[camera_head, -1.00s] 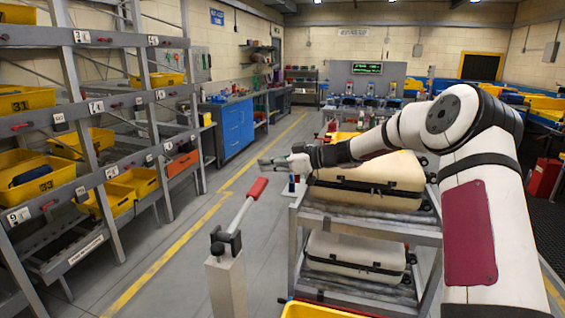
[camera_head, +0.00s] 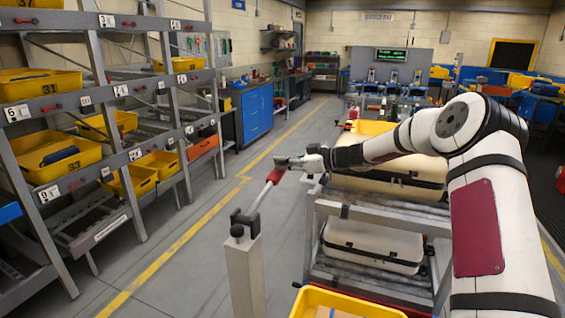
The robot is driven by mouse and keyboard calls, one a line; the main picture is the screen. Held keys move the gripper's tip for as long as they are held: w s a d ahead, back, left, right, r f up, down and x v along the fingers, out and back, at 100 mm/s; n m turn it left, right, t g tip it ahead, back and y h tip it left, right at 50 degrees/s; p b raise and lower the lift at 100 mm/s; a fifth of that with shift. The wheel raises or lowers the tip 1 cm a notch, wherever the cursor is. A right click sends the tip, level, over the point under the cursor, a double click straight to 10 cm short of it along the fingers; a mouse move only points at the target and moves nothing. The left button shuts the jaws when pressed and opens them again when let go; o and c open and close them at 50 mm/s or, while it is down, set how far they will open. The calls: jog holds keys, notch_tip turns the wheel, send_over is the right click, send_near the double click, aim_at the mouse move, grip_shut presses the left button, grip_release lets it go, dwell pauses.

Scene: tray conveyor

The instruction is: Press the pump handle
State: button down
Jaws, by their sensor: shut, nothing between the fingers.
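The pump handle is a pale lever with a red grip (camera_head: 276,176), rising to the right from a dark pivot (camera_head: 243,222) on a pale square post (camera_head: 244,275). The lever is tilted up. My gripper (camera_head: 284,162) is shut and empty, right over the red grip's upper end. It overlaps the grip's tip in the picture; I cannot tell whether they touch.
A metal rack (camera_head: 318,207) with pale cases (camera_head: 372,246) stands just right of the post, under my arm. A yellow bin (camera_head: 306,301) is at the bottom. Shelves with yellow bins (camera_head: 60,155) line the left. Floor between is clear.

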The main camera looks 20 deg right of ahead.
notch_tip(320, 180, down, 10)
jog(key=m+g+y+b, duration=0.1)
jog(key=m+b, duration=0.3)
jog(key=b, duration=0.1)
jog(key=shift+w+d+f+g+b, duration=0.15)
jog(key=shift+w+d+g+b, duration=0.15)
jog(key=shift+w+b, duration=0.1)
jog(key=shift+s+f, duration=0.1)
jog(key=r, duration=0.3)
jog(key=w+r, duration=0.1)
jog(key=shift+w+d+r, duration=0.1)
jog(key=shift+d+r, duration=0.2)
jog(key=shift+r, duration=0.1)
jog(key=v, duration=1)
